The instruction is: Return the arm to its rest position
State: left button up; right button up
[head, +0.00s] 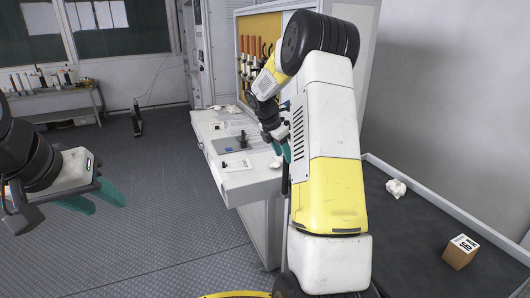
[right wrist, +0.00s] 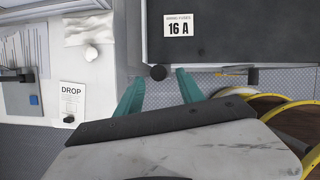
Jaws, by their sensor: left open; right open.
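My right arm rises at the centre of the head view and bends over toward the white workbench. My right gripper (head: 281,150) hangs at the bench's right side, with its teal fingers apart and nothing between them. In the right wrist view the teal fingers (right wrist: 160,92) are spread beside a dark panel with a "16 A" label (right wrist: 178,24). My left gripper (head: 98,200) is at the left edge of the head view, open and empty above the floor.
The white workbench (head: 255,180) carries a dark tester (head: 232,143) and papers. A "DROP" card (right wrist: 72,100) lies on it in the wrist view. A cardboard box (head: 460,252) and a crumpled white piece (head: 396,188) lie on the dark surface at right.

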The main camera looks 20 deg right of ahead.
jog(key=shift+r, duration=0.1)
jog(key=s+a+r+m+t+y, duration=0.2)
jog(key=s+a+r+m, duration=0.55)
jog(key=s, duration=0.35)
jog(key=s+a+r+m+t+y, duration=0.2)
jog(key=s+a+r+m, duration=0.55)
jog(key=s, duration=0.45)
jog(key=s+a+m+t+y, duration=0.1)
jog(key=s+a+m, duration=0.3)
jog(key=s, duration=0.5)
jog(key=shift+s+m+y, duration=0.3)
jog(key=shift+m+y, duration=0.4)
jog(key=shift+m, duration=0.1)
jog(key=shift+a, duration=0.1)
jog(key=shift+c, duration=1)
